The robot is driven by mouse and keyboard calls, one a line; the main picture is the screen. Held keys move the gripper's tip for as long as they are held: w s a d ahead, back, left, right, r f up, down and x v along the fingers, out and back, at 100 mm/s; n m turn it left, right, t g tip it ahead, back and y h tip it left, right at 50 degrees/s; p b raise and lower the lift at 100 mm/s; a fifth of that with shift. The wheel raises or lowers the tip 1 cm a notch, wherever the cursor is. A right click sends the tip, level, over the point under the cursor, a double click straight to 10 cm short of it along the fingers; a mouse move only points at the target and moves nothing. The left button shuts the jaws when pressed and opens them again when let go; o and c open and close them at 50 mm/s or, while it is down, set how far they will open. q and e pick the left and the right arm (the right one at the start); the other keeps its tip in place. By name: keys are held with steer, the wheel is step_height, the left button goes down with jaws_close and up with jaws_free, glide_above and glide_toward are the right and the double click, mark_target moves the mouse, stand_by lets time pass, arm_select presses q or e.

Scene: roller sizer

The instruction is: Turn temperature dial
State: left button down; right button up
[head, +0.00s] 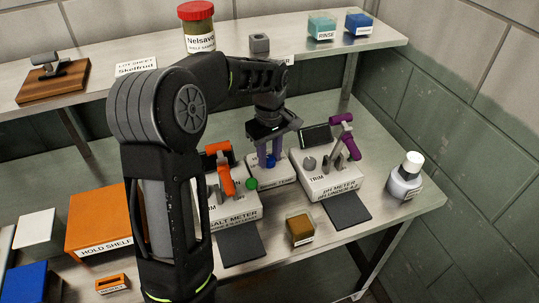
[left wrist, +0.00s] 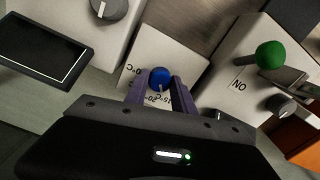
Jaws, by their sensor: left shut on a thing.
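The temperature dial is a blue round knob (left wrist: 160,78) with a pale pointer mark, on a white box (left wrist: 180,50) printed with "°C" and numbers. In the head view the blue knob (head: 267,161) shows low between my gripper's fingers, and its white box (head: 268,176) stands between two meters. My left gripper (left wrist: 158,92) has purple fingers on both sides of the knob and is shut on it, pointing down from above. In the head view the left gripper (head: 270,150) partly covers the box. My right gripper is not in view.
The salt meter (head: 232,211), with an orange lever and green ball, stands left of the box. The pH meter (head: 328,183), with a purple lever, stands right. A bottle (head: 405,177) is at the right edge. A brown block (head: 300,229) sits in front. A shelf (head: 310,57) runs behind.

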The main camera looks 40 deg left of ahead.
mark_target(270, 158)
arm_select(q)
steer(key=shift+n, duration=0.3)
steer(key=c, duration=1.1)
jaws_free()
steer(key=shift+o, duration=0.2)
steer(key=shift+r, duration=0.1)
step_height(270, 158, up, 8)
steer(key=shift+f+b, duration=0.2)
steer(key=shift+b, duration=0.1)
